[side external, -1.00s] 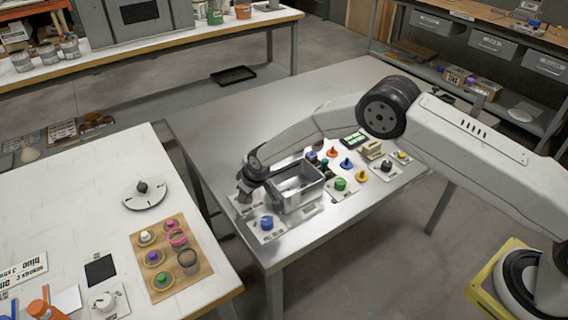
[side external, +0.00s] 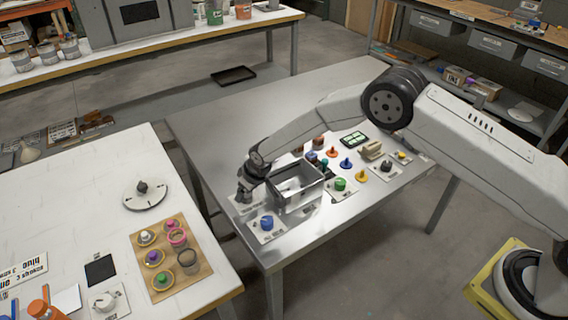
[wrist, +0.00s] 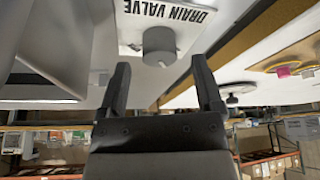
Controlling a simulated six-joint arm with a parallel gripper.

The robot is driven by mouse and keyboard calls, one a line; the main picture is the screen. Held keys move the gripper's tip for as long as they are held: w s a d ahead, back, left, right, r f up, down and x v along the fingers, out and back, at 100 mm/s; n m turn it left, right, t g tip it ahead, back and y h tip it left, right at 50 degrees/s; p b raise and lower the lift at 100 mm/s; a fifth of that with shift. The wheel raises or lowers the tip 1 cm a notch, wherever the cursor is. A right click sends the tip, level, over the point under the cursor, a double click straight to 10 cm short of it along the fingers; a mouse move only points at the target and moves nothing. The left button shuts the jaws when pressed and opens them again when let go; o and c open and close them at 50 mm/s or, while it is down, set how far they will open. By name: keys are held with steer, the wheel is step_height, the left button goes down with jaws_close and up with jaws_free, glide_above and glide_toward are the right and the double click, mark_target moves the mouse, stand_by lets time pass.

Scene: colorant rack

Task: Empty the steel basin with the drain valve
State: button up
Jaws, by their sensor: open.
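The steel basin (side external: 312,186) is an open rectangular metal tub near the front of the steel table. Its wall (wrist: 40,95) also shows at the left of the wrist view. The drain valve (wrist: 158,40) is a round grey knob on a white plate labelled "DRAIN VALVE" (wrist: 190,12). My gripper (side external: 245,198) is beside the basin's left side, over the valve plate. In the wrist view my gripper (wrist: 161,80) is open and empty, with the knob ahead between the lines of its fingers and apparently apart from them. In the side view the arm hides the knob.
A blue knob (side external: 266,222) on a plate stands in front of the basin. A green knob (side external: 340,184) is right of it, with several coloured knobs and pegs behind. A white table (side external: 75,210) with cups on a brown board (side external: 170,290) is left, across a gap.

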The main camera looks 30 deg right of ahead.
mark_target(246, 194)
steer(key=v, duration=0.6)
stand_by(0.6)
steer(key=m, duration=0.1)
steer(key=w+m+g, duration=0.1)
steer(key=w+a+m+g, duration=0.1)
steer(key=m, duration=0.1)
steer(key=shift+w+f+h, duration=0.2)
steer(key=shift+w+h, duration=0.05)
steer(key=shift+h, duration=0.15)
steer(key=shift+w+a+r+m+g, duration=0.15)
steer(key=shift+m+g, duration=0.15)
steer(key=shift+m, duration=0.3)
steer(key=shift+w+d+f+m+g, duration=0.15)
steer(key=shift+m+g, duration=0.15)
steer(key=shift+m, duration=0.3)
steer(key=m, duration=0.1)
steer(key=m+g, duration=0.1)
steer(key=shift+r+m+h, duration=0.3)
steer(key=shift+r+h, duration=0.1)
steer(key=shift+f, duration=0.1)
steer(key=shift+f, duration=3.8)
